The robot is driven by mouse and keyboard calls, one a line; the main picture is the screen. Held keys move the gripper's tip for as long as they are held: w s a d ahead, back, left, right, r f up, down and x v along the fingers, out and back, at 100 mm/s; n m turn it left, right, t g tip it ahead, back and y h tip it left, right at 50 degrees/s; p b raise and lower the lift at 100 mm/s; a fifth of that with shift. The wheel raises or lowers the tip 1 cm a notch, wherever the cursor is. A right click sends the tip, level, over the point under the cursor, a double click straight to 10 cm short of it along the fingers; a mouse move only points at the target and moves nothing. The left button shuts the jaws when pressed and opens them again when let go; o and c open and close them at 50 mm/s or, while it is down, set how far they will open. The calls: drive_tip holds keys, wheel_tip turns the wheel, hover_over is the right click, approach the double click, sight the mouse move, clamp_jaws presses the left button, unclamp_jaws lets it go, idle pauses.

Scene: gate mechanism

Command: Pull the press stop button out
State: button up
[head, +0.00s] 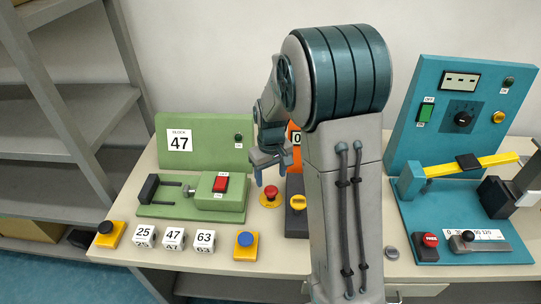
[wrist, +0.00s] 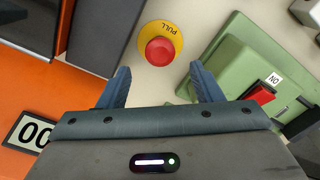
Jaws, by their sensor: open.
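The stop button is a round red mushroom knob (head: 270,191) on a yellow disc, on the table between the green machine and the orange one. In the wrist view the red knob (wrist: 160,51) is near the top middle, and its yellow disc (wrist: 173,29) reads PULL. My gripper (head: 272,172) is open and empty, above and close to the knob in the head view. In the wrist view my gripper's fingertips (wrist: 161,80) are spread wider than the knob, which appears just beyond them. The knob is apart from both fingers.
The green machine (head: 155,210) with a red switch (head: 221,183) stands left of the button. An orange unit (wrist: 28,75) with a 00 label stands on the other side, partly hidden by my arm. Numbered cubes (head: 173,238) and a blue button (head: 245,239) sit nearer the front.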

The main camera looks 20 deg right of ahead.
sight(271, 189)
wheel_tip(271, 189, up, 9)
idle(0.3)
drive_tip(key=shift+r, duration=0.1)
idle(0.4)
drive_tip(key=s+r+m+t, duration=0.1)
drive_tip(key=s, duration=0.9)
drive_tip(key=s+r+m+t, duration=0.1)
drive_tip(key=s+r+m, duration=0.1)
drive_tip(key=s, duration=0.8)
drive_tip(key=shift+r+t, duration=0.3)
drive_tip(key=shift+t, duration=0.1)
drive_tip(key=shift+s, duration=0.1)
